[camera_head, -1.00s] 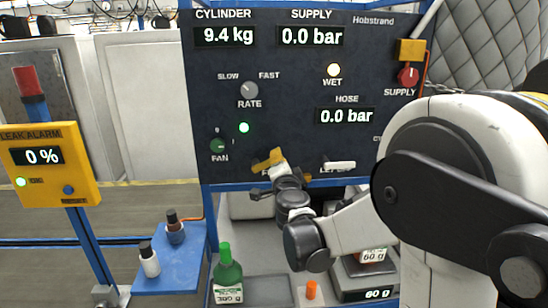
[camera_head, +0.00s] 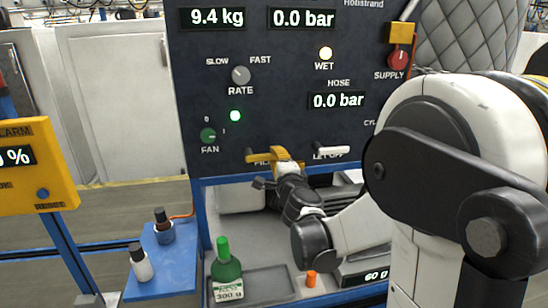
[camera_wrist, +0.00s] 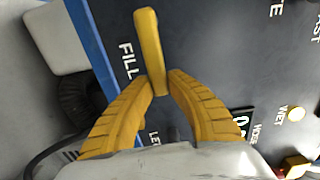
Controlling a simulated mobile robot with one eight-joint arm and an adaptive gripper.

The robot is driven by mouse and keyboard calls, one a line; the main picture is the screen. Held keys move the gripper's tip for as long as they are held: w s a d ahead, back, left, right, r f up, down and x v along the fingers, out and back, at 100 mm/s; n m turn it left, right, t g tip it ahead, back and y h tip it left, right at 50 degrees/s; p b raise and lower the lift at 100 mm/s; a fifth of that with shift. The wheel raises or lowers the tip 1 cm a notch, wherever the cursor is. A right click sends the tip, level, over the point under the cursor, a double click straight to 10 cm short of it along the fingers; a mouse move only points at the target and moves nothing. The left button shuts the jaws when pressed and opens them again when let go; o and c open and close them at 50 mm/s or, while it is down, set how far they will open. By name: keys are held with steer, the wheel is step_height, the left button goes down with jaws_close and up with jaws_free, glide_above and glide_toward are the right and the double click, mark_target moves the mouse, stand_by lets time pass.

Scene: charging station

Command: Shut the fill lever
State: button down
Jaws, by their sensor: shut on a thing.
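The fill lever is a yellow bar (camera_head: 262,157) on the dark panel, just above the partly covered FILL label in the head view. It lies close to level there. In the wrist view the yellow lever (camera_wrist: 148,45) stands out between my fingertips, beside the word FILL. My gripper (camera_wrist: 161,84) has its two yellow ribbed fingers closed on the lever's near end. In the head view my gripper (camera_head: 283,163) is at the lever, with the wrist hiding part of the label.
A white LET OFF lever (camera_head: 332,150) is just right of my gripper. Below are a green bottle (camera_head: 226,268), an orange-capped item (camera_head: 311,279) and a scale display (camera_head: 376,275). Two small bottles stand on a blue shelf (camera_head: 165,280) at left. The green light (camera_head: 235,115) is lit.

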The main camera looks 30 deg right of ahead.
stand_by(0.4)
steer(key=c, duration=1.3)
jaws_free()
steer(key=shift+w+f, duration=0.1)
steer(key=v, duration=1.2)
